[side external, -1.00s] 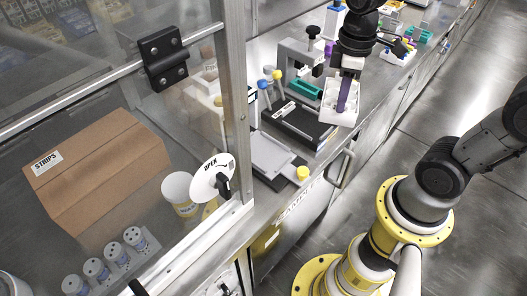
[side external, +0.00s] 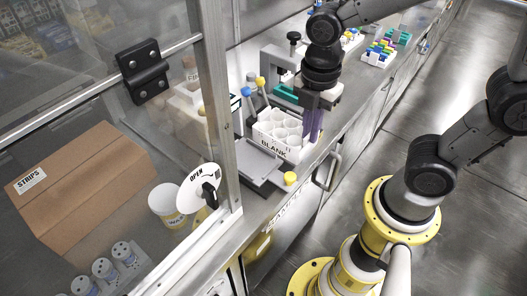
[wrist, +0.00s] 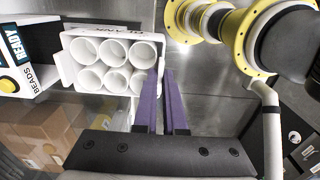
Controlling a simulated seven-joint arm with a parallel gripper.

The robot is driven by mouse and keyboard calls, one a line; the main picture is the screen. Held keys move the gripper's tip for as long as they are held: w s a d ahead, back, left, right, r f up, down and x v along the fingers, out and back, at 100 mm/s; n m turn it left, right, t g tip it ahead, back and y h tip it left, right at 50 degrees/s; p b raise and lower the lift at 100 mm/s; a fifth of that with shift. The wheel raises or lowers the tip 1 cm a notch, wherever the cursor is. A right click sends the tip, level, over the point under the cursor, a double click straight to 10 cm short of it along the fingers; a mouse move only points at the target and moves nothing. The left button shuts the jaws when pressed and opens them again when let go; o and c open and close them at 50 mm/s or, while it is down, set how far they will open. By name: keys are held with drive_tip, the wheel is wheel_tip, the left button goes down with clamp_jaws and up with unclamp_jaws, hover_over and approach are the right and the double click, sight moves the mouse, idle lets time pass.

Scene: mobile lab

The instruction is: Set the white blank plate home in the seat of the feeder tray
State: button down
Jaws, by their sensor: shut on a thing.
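The white blank plate (side external: 275,143), an open-topped block with several round wells and the word BLANK on its front, hangs over the feeder tray's dark bed. In the wrist view the plate (wrist: 66,72) shows its wells face on. My gripper (side external: 313,125) has purple fingers shut on the plate's right edge; the fingers also show in the wrist view (wrist: 160,85). The feeder tray (side external: 255,165) is a grey slide with a yellow knob at its front corner. The plate hides most of the seat. I cannot tell whether the plate touches the tray.
A grey clamp frame (side external: 270,62) with a black knob and teal part stands behind the plate. Blue- and yellow-capped pieces (side external: 249,89) are left of it. A glazed cabinet front with a metal post (side external: 222,110) stands at left. Colored racks (side external: 380,50) sit farther back.

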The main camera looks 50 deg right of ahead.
sight(292, 135)
drive_tip(key=w, duration=0.1)
drive_tip(key=w+f, duration=0.1)
drive_tip(key=w, duration=0.1)
drive_tip(key=shift+w+a+f, duration=0.4)
drive_tip(key=w+f, duration=0.2)
drive_tip(key=w+a+f, duration=0.1)
drive_tip(key=w+f, duration=0.2)
drive_tip(key=shift+w+f, duration=0.1)
drive_tip(key=shift+f, duration=0.25)
drive_tip(key=shift+w+a+f, duration=0.1)
drive_tip(key=shift+w+f, duration=0.1)
drive_tip(key=shift+f, duration=1.6)
drive_tip(key=c, duration=1)
unclamp_jaws()
drive_tip(key=shift+f, duration=0.15)
